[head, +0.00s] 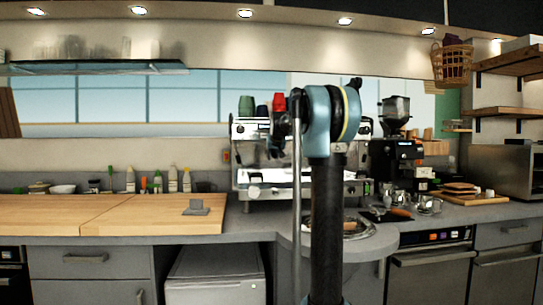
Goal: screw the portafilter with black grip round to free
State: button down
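The silver espresso machine (262,192) stands on the counter at the middle of the head view. My own arm rises in front of it and covers its middle and right part. I cannot make out the portafilter with the black grip; it is either hidden behind my arm or too small to tell. My gripper does not show in this view, so I cannot see where it is relative to the machine or whether it holds anything.
Red and green cups stand on the machine. A black coffee grinder (394,112) stands to its right, with glassware near it. A wooden worktop (120,212) spreads to the left with a small grey object (196,208) on it.

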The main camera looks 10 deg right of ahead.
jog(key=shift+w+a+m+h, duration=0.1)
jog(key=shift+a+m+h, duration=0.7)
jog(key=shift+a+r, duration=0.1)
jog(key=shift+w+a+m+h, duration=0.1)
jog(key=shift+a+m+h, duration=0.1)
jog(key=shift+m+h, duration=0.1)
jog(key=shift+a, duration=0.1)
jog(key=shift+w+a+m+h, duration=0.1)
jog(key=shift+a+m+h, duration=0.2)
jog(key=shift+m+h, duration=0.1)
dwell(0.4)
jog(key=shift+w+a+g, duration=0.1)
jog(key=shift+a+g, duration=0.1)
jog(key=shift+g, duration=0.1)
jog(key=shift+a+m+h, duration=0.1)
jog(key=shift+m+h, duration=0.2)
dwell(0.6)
